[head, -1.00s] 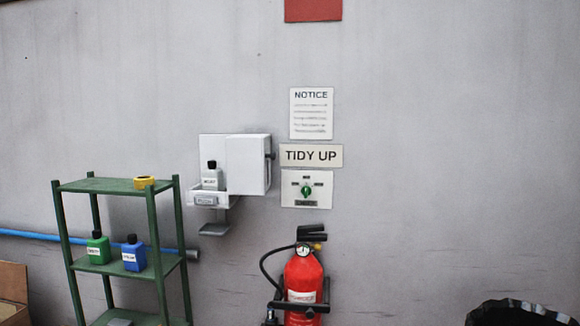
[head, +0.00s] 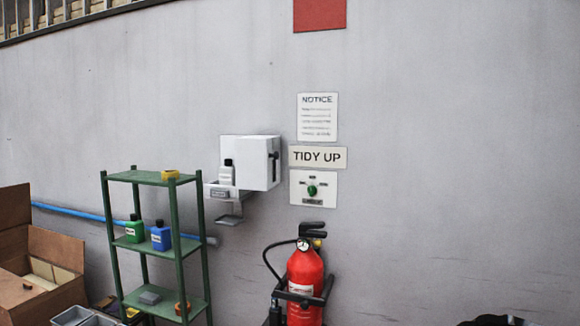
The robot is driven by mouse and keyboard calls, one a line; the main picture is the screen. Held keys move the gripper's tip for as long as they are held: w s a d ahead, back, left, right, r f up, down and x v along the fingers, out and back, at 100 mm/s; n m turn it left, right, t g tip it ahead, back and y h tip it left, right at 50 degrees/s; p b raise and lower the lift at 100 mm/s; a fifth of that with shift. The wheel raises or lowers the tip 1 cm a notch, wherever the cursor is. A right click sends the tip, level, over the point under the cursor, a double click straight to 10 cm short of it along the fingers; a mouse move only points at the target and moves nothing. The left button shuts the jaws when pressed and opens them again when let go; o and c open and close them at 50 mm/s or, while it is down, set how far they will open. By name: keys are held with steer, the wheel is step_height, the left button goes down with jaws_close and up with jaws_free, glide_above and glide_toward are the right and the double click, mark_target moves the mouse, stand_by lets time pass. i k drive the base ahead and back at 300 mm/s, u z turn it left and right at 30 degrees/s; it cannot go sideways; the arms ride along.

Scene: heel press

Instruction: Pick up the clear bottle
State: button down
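A pale whitish bottle with a black cap (head: 227,174) stands upright in the small tray (head: 220,191) of a white wall dispenser box (head: 250,162). It is the palest bottle in view; I cannot tell whether it is see-through. A green bottle (head: 134,230) and a blue bottle (head: 161,237) stand on the middle shelf of the green rack (head: 174,240). My gripper does not show in the head view.
A red fire extinguisher (head: 304,285) stands below the signs and a green knob panel (head: 313,188). A blue pipe (head: 75,212) runs behind the rack. A yellow roll (head: 170,175) lies on the top shelf.

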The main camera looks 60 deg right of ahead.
mark_target(227, 173)
steer(key=u, duration=0.3)
steer(key=k, duration=0.5)
steer(key=z, duration=2.05)
steer(key=i, duration=1)
steer(key=z, duration=0.15)
steer(key=k, duration=0.35)
steer(key=u, duration=0.05)
